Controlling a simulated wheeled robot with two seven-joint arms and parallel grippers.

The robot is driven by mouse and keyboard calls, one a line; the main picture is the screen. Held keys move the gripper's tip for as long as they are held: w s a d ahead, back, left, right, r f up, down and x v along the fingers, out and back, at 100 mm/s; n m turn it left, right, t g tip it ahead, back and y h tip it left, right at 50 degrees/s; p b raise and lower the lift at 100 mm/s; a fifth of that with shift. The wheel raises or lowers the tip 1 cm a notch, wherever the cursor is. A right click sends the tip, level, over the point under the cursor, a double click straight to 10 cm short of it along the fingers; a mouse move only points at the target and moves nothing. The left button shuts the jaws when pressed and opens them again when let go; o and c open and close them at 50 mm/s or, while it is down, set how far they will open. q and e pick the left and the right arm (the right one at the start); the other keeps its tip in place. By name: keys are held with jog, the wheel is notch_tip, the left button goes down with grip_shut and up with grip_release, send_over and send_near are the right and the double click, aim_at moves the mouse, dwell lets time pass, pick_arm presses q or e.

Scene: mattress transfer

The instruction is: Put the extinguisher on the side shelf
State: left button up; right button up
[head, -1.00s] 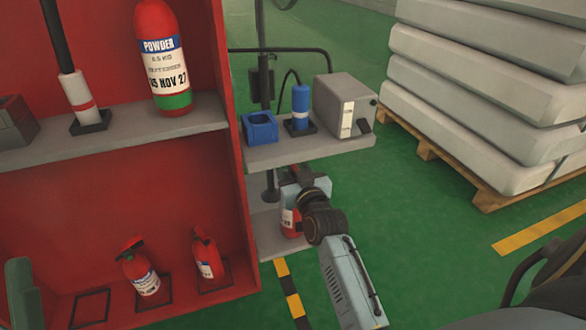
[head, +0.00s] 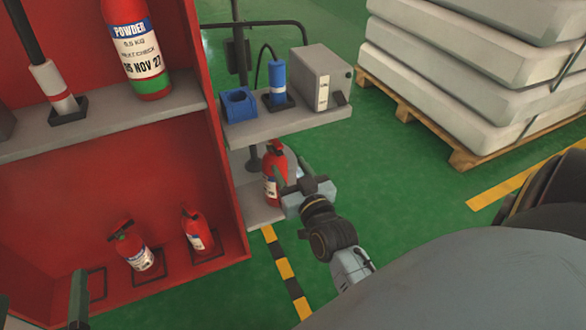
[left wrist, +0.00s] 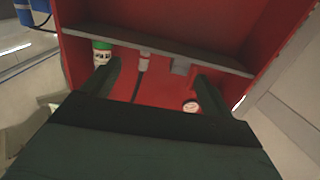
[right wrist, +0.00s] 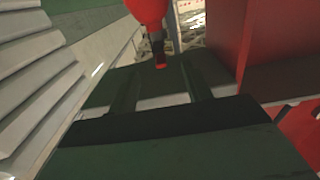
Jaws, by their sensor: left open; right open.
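A red extinguisher (head: 271,188) with a black top stands upright on the lower side shelf (head: 262,214), right of the red cabinet. My right gripper (head: 290,186) is open just right of it at body height. Whether a finger touches it is unclear. In the right wrist view the extinguisher (right wrist: 148,10) shows at the top edge, beyond the spread, empty fingers (right wrist: 160,88). My left gripper (left wrist: 158,85) is open and empty, facing the cabinet. A part of it (head: 78,300) shows at the lower left of the head view.
The upper side shelf (head: 300,122) above holds a blue holder (head: 238,104), a blue bottle (head: 278,80) and a grey box (head: 321,78). The red cabinet (head: 100,180) holds a large extinguisher (head: 135,50) and two small ones (head: 132,246) (head: 196,229). Stacked mattresses (head: 470,70) stand right.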

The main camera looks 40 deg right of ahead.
jog(key=s+a+r+n+y, duration=0.2)
jog(key=a+r+y, duration=0.1)
jog(key=a, duration=0.2)
jog(key=s+a+r+n+y, duration=0.1)
jog(key=s+a+r+y, duration=0.2)
jog(key=a+r, duration=0.1)
jog(key=s+a+r+n+g+y, duration=0.1)
jog(key=s+a+r+n+y, duration=0.1)
jog(key=a, duration=0.4)
jog(key=shift+s+a+r+n+y, duration=0.3)
jog(key=shift+a+r+y, duration=0.1)
jog(key=shift+r, duration=0.4)
